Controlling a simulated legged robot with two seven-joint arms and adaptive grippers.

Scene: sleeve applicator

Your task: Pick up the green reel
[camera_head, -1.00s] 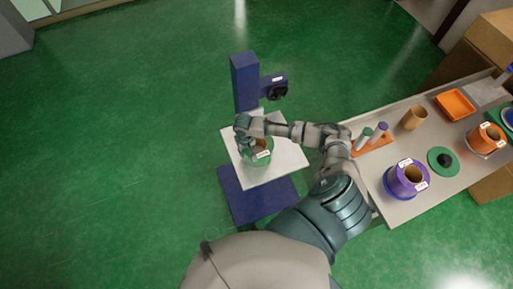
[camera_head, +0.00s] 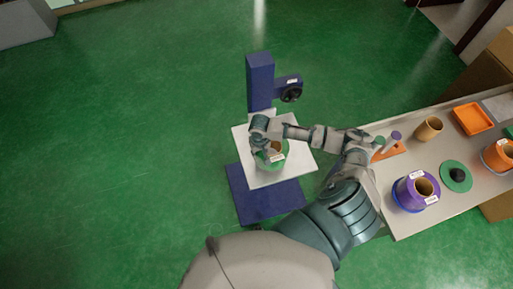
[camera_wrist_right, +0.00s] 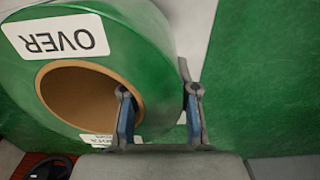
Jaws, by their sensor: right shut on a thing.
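The green reel (camera_head: 271,161) sits on the white plate (camera_head: 299,163) of the blue stand. In the right wrist view the reel (camera_wrist_right: 128,35) fills the upper left, with a brown cardboard core and a white label reading OVER. My right gripper (camera_head: 263,141) is at the reel. In the right wrist view the right gripper (camera_wrist_right: 158,95) has one finger in the core and the other outside the rim, shut on the reel's wall. The left gripper is not in view.
The blue stand's column (camera_head: 260,82) with a black knob (camera_head: 291,95) rises behind the plate. The table (camera_head: 406,222) at right holds a purple reel (camera_head: 414,188), a green disc (camera_head: 456,176), a brown cup-like core (camera_head: 428,128) and an orange tray (camera_head: 473,118).

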